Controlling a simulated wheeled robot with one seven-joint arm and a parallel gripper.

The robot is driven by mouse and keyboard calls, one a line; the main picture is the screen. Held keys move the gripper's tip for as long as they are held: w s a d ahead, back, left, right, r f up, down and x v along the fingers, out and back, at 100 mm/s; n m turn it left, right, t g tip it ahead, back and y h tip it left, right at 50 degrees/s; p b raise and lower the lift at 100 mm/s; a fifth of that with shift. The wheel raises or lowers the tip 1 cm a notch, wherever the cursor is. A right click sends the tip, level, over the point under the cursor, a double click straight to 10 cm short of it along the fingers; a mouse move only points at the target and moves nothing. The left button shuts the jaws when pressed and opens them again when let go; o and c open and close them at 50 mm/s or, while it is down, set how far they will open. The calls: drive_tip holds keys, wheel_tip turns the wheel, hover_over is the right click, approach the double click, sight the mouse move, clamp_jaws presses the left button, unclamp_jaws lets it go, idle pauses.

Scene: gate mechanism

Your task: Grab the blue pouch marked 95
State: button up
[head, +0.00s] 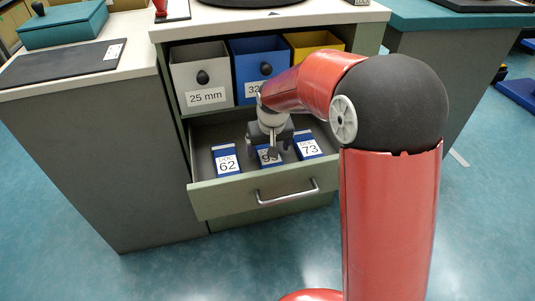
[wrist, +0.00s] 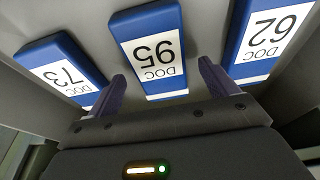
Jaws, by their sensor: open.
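The blue pouch marked 95 (wrist: 148,48) lies flat in the open drawer, between two other blue pouches. In the head view the same pouch (head: 268,161) is partly hidden behind my gripper (head: 272,150). In the wrist view my gripper (wrist: 162,82) is open, with one finger on each side of the lower end of pouch 95. The fingers hold nothing. I cannot tell the exact height of the fingertips above the pouch.
Pouch 62 (head: 226,160) and pouch 73 (head: 308,146) lie on either side in the drawer (head: 258,195). Above stand a grey bin marked 25 mm (head: 203,72), a blue bin (head: 246,57) and a yellow bin (head: 313,41). The drawer walls bound the space.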

drive_tip(key=shift+w+f, duration=0.15)
drive_tip(key=shift+f, duration=0.45)
drive_tip(key=c, duration=1.1)
drive_tip(key=shift+r, duration=0.1)
